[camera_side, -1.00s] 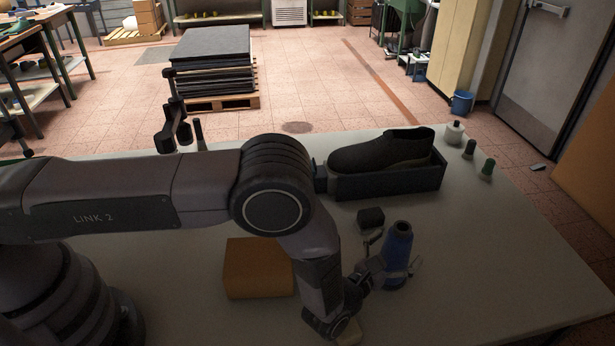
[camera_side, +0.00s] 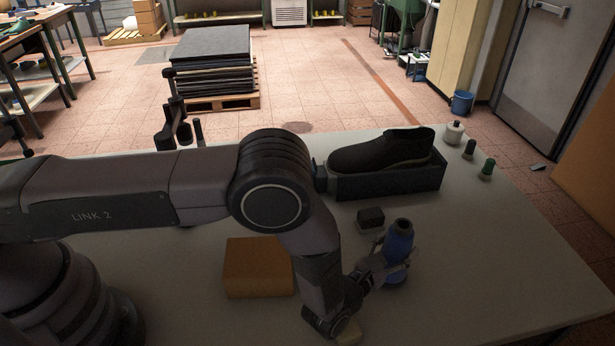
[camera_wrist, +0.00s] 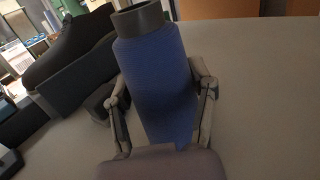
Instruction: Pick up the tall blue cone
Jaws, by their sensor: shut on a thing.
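The tall blue cone (camera_side: 399,246) is a tapered blue spool with a dark top, standing upright near the right middle of the table in the side view. It fills the middle of the wrist view (camera_wrist: 155,75). My gripper (camera_side: 392,262) reaches it from the left, low over the table. In the wrist view its two fingers are on either side of the cone and closed against it. The cone's base is partly hidden by the gripper, so I cannot tell if it touches the table.
An orange-brown box (camera_side: 258,267) lies to the left. The table's right side is clear.

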